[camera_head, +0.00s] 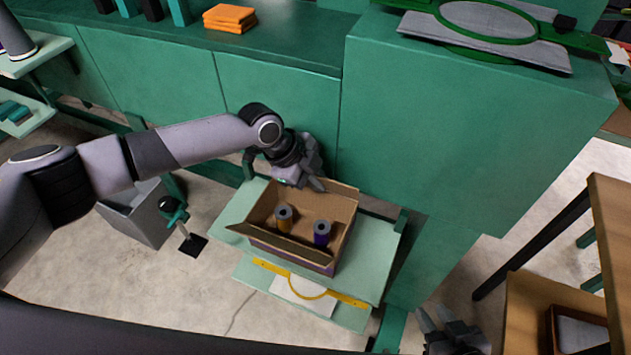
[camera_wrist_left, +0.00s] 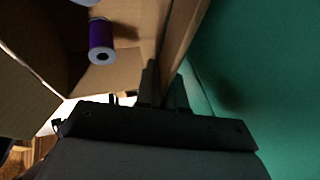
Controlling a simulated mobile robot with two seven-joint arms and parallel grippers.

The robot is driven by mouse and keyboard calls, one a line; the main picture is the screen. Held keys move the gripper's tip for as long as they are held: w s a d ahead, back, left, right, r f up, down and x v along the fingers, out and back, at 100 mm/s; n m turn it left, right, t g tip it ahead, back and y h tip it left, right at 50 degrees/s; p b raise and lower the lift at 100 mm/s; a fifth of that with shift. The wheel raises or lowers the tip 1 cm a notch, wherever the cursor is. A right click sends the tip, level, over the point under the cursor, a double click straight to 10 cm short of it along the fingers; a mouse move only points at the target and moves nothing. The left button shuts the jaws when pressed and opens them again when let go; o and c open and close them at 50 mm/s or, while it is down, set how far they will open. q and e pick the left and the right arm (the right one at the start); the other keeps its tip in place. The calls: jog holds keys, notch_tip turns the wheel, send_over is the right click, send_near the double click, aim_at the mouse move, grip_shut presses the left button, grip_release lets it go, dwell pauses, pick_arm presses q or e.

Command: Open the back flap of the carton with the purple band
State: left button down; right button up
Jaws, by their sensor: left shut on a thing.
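The carton (camera_head: 290,257) with the purple band stands on a pale green shelf. Its top is open enough to show an orange spool (camera_head: 284,217) and a purple spool (camera_head: 322,233) inside. The front flap is folded outward. My left gripper (camera_head: 314,183) is at the carton's back edge, shut on the back flap (camera_head: 342,190). In the left wrist view the fingers (camera_wrist_left: 163,85) close on the cardboard flap (camera_wrist_left: 184,40), with the purple spool (camera_wrist_left: 101,42) beyond. The gripper hides part of the back edge. My right gripper (camera_head: 437,318) is open and empty at the bottom.
A green cabinet wall (camera_head: 275,95) rises close behind the carton. A grey bin (camera_head: 140,215) and a green stand (camera_head: 175,215) are on the floor at left. A lower shelf holds a yellow-edged item (camera_head: 310,290). A wooden table (camera_head: 610,215) stands at right.

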dwell(0.4)
pick_arm(q)
jog(key=c, duration=1.3)
grip_release()
jog(key=shift+v, duration=3.6)
